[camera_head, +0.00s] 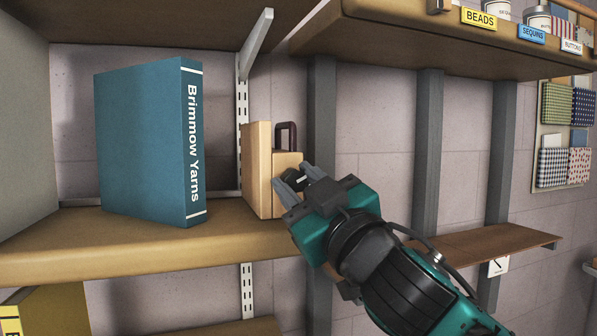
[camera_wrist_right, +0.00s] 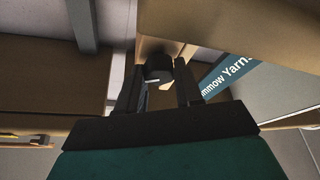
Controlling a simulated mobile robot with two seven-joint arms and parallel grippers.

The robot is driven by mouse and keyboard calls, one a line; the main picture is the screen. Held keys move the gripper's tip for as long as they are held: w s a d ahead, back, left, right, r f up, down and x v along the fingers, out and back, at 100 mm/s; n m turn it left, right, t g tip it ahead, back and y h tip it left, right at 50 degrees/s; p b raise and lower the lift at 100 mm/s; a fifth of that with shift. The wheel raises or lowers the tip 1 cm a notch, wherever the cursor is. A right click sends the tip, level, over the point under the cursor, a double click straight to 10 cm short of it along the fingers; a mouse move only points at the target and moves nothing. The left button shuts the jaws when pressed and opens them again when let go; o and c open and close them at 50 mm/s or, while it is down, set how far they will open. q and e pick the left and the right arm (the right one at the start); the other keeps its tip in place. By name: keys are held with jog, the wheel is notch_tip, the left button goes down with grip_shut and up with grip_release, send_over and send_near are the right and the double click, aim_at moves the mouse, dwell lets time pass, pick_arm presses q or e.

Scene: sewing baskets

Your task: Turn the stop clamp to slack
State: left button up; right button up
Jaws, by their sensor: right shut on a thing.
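The stop clamp's dark knob (camera_head: 299,176) sticks out from the front of a pale wooden block (camera_head: 257,170) on the shelf. It also shows in the right wrist view as a short dark cylinder (camera_wrist_right: 158,68) with a light mark near its lower edge. My right gripper (camera_head: 292,176) reaches up from the lower right, its two fingers on either side of the knob, shut on it. How far the knob is turned cannot be told. My left gripper is not in view.
A teal "Brimmow Yarns" binder (camera_head: 160,145) stands upright left of the block. A dark loop (camera_head: 286,128) rises behind the block. An upper shelf (camera_head: 430,42) with labelled jars overhangs at the right. A lower brown shelf (camera_head: 490,241) lies behind my right arm.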

jog(key=n+g+y, duration=0.1)
jog(key=n, duration=0.3)
jog(key=shift+r+p, duration=0.1)
jog(key=shift+p, duration=0.25)
jog(key=n+g, duration=0.1)
jog(key=n, duration=0.1)
jog(key=n+g, duration=0.1)
jog(key=n, duration=0.2)
jog(key=shift+d+y, duration=0.1)
jog(key=shift+y, duration=0.3)
jog(key=n+g, duration=0.2)
jog(key=n, duration=0.3)
jog(key=shift+r, duration=0.15)
jog(key=n+g+h, duration=0.1)
jog(key=n, duration=0.2)
jog(key=n+h, duration=0.1)
jog(key=n, duration=0.2)
jog(key=shift+g+h, duration=0.3)
jog(key=shift+g, duration=0.1)
jog(key=n+h, duration=0.1)
jog(key=n, duration=0.1)
jog(key=shift+r+n+h, duration=0.1)
jog(key=shift+n+h, duration=0.2)
jog(key=shift+n, duration=0.1)
jog(key=n+h, duration=0.2)
jog(key=n, duration=0.1)
jog(key=shift+a+n+h, duration=0.2)
jog(key=shift+n+h, duration=0.6)
jog(key=shift+n, duration=0.3)
